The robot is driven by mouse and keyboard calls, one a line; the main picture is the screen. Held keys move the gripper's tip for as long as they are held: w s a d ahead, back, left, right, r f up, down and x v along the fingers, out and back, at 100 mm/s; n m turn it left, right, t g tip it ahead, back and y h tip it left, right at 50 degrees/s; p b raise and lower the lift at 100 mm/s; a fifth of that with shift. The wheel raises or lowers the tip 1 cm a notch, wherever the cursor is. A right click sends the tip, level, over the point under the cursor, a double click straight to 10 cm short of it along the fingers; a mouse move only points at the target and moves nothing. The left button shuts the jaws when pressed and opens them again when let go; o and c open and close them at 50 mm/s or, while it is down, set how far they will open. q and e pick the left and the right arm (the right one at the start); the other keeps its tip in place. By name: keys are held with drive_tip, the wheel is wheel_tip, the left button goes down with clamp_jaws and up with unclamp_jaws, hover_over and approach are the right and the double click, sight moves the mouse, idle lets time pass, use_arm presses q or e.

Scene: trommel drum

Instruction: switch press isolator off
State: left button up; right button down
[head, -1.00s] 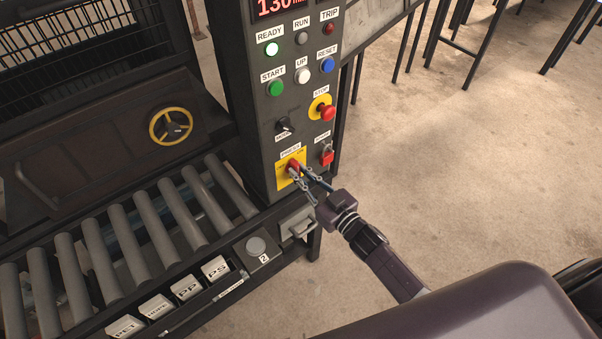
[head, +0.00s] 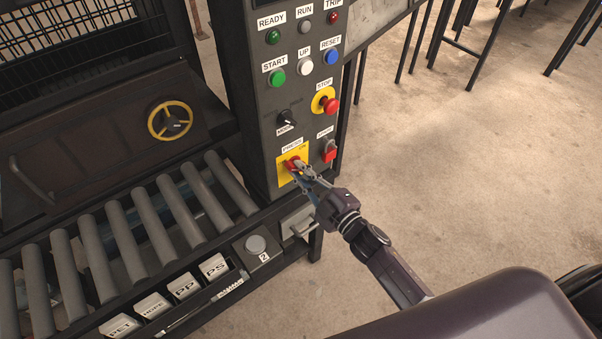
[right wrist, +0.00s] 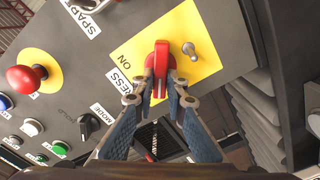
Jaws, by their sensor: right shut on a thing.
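The press isolator is a red handle (head: 291,163) on a yellow plate (head: 284,178) low on the dark control panel, under a PRESS label. In the right wrist view, the red handle (right wrist: 160,62) stands upright in the picture, with the word ON on the yellow plate (right wrist: 128,58) to its left and a small metal peg (right wrist: 190,51) to its right. My right gripper (head: 300,172) is at the handle. In the right wrist view, its fingertips (right wrist: 160,98) are shut on the handle's near end. My left gripper is not in view.
A red stop button (head: 332,104) and a mode knob (head: 287,118) sit above the isolator. A second red switch (head: 330,151) is to its right. A roller conveyor (head: 150,228) runs at left.

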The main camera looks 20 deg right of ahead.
drive_tip(key=shift+s+a+f+n+b, duration=0.15)
drive_tip(key=shift+n+b, duration=0.6)
drive_tip(key=shift+n, duration=1.05)
drive_tip(key=shift+w+d+f+n+b, duration=0.2)
drive_tip(key=shift+n+b, duration=0.5)
drive_tip(key=shift+n, duration=1.1)
drive_tip(key=shift+f, duration=0.1)
drive_tip(key=c, duration=1.9)
unclamp_jaws()
drive_tip(key=shift+c, duration=0.2)
drive_tip(key=shift+s, duration=0.2)
drive_tip(key=v, duration=1.2)
